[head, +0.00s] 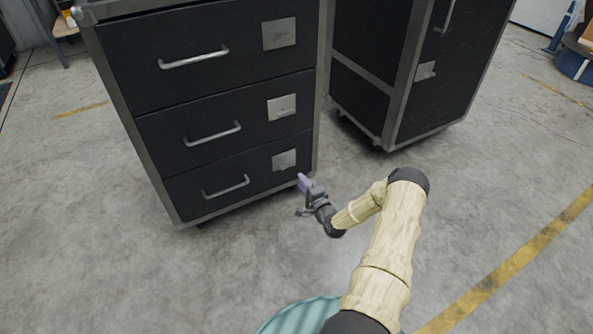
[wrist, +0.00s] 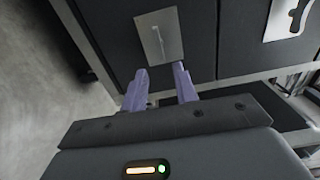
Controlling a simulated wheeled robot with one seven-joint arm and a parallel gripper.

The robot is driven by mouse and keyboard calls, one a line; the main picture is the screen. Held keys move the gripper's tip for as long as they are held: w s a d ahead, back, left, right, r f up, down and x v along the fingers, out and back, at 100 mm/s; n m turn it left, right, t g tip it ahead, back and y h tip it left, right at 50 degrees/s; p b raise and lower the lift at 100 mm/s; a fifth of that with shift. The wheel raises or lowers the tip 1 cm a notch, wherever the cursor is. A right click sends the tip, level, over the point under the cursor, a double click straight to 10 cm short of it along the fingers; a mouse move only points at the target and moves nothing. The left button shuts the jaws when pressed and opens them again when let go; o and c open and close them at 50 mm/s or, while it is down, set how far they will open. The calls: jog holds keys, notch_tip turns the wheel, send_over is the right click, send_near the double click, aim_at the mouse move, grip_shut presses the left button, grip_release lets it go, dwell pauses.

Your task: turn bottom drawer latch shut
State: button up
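The bottom drawer (head: 215,192) is the lowest of three black drawers and looks closed. Its square metal latch plate (head: 284,160) is at its upper right. In the wrist view the plate (wrist: 155,40) lies just beyond my fingertips, with a thin latch piece (wrist: 182,32) seen nearly edge-on; its turn is hard to tell. My gripper (head: 303,182) is just right of and below the plate in the head view. Its two purple fingers (wrist: 160,78) are apart with nothing between them, and appear short of the latch. The drawer's bar handle (head: 226,187) is left of the plate.
The middle drawer (head: 180,138) and top drawer (head: 130,50) have similar handles and plates. Another black cabinet (head: 455,75) stands to the right, with a narrow gap between. The concrete floor in front is clear.

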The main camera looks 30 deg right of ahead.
jog(key=s+p, duration=0.2)
jog(key=s, duration=0.6)
jog(key=shift+s+d+p, duration=0.2)
jog(key=shift+s+p, duration=0.1)
jog(key=shift+s, duration=0.05)
jog(key=w+a+r+n+g+p, duration=0.1)
jog(key=a+r+n+g+p, duration=0.1)
jog(key=a+r+n+g, duration=0.55)
jog(key=a+r+n+g+p, duration=0.3)
jog(key=r+n, duration=0.2)
jog(key=r, duration=0.6)
jog(key=s+a+r+n+g+p, duration=0.25)
jog(key=s+a+r, duration=0.35)
jog(key=s+r, duration=0.4)
jog(key=s+a+r+n+g+p, duration=0.1)
jog(key=s+a+r+n+g, duration=0.15)
jog(key=s+a+r, duration=0.55)
jog(key=w+p+v, duration=0.3)
jog(key=p+v, duration=1.6)
jog(key=w+r+p+v, duration=0.1)
jog(key=w+p+v, duration=0.2)
jog(key=p+v, duration=1.6)
jog(key=shift+w+d+r+h, duration=0.15)
jog(key=shift+r+h, duration=0.15)
jog(key=shift+r, duration=0.3)
